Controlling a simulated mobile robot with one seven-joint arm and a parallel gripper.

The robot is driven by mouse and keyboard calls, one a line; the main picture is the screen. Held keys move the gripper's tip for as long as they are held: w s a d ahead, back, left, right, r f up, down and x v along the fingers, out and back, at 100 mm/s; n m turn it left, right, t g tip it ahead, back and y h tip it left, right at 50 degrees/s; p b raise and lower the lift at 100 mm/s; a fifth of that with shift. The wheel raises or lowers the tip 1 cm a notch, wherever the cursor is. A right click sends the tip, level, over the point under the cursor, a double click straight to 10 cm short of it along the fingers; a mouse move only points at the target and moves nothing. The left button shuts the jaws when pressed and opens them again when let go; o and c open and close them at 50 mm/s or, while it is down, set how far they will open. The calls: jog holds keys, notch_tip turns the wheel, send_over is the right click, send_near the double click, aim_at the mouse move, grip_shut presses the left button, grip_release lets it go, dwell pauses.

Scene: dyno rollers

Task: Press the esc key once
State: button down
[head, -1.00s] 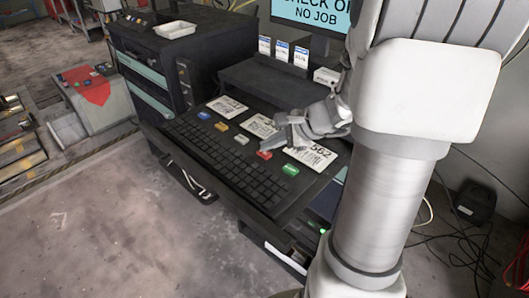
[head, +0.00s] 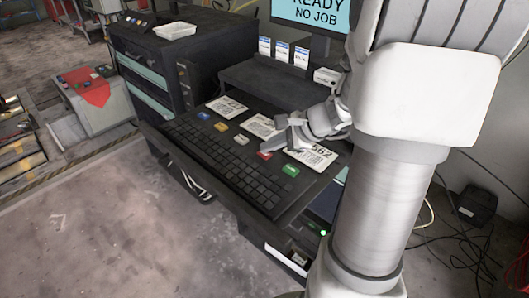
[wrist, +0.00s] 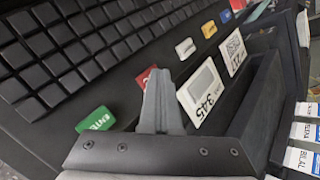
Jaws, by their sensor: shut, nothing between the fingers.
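The red key (head: 264,154) sits in the row of coloured keys above the black keyboard (head: 225,160); I take it for esc, but its label is not readable. In the wrist view the red key (wrist: 146,76) is partly hidden behind the fingertips. My gripper (head: 276,143) is shut and empty, with its tips pointing down just beside and over the red key. In the wrist view the gripper (wrist: 158,78) overlaps the red key's right edge; I cannot tell whether it touches. The screen (head: 312,14) reads "READY NO JOB".
The green ENTER key (wrist: 97,119) lies on one side of the red key, the white key (wrist: 185,48) on the other. Yellow (head: 221,126) and blue (head: 204,115) keys are farther along. Printed cards (head: 312,155) lie behind the keys. A raised shelf (head: 270,80) stands behind.

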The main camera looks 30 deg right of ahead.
aim_at(269, 154)
jog(key=shift+r+p, duration=0.55)
jog(key=shift+r, duration=0.25)
jog(key=shift+r+p, duration=1.95)
jog(key=shift+r, duration=0.6)
jog(key=shift+f, duration=0.1)
